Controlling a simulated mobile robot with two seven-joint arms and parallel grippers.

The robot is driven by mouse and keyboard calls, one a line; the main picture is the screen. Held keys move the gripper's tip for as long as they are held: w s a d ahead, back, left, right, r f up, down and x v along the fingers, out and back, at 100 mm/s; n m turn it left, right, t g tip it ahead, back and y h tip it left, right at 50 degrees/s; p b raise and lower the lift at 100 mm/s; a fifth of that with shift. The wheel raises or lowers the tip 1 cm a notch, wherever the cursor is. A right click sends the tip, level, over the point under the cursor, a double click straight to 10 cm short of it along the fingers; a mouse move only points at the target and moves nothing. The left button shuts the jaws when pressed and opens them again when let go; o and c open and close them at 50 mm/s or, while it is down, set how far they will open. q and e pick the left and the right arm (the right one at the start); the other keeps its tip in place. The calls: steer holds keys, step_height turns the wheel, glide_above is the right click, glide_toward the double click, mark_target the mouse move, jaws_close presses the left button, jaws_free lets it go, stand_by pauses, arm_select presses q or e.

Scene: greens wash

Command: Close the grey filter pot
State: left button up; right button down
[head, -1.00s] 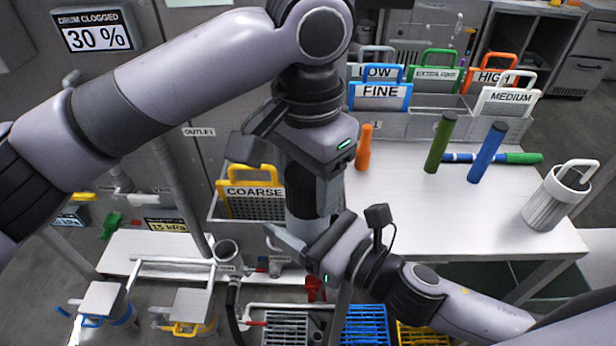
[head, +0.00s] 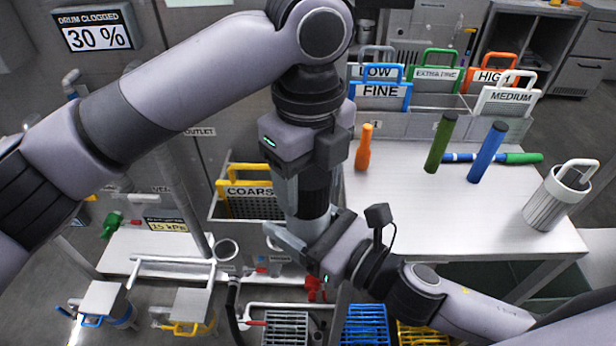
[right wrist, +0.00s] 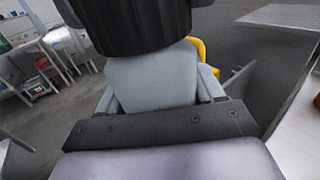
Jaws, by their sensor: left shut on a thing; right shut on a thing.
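The grey filter pot (head: 312,207), an upright cylinder with a dark upper part (head: 314,181), is between my two grippers in the middle of the head view. My left gripper (head: 306,190) comes down from above and is shut on the dark upper part, which it partly hides. My right gripper (head: 302,236) comes in from the lower right and is shut on the grey body lower down. In the right wrist view a dark ribbed cylinder (right wrist: 135,25) stands right at the fingers. Whether any gap remains between lid and body is hidden.
A white table (head: 430,215) on the right holds an orange tool (head: 364,148), green (head: 440,143) and blue (head: 487,152) cylinders, and a ribbed grey canister (head: 556,200). Labelled baskets stand behind; a yellow COARSE basket (head: 250,190) is left of the pot. Pipes fill the lower left.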

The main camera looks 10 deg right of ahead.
arm_select(q)
steer(key=m, duration=0.4)
steer(key=shift+m, duration=0.4)
steer(key=m, duration=0.4)
steer(key=shift+m, duration=0.4)
steer(key=m, duration=0.4)
steer(key=shift+m, duration=0.3)
steer(key=m, duration=0.4)
steer(key=o, duration=1)
steer(key=shift+r, duration=0.1)
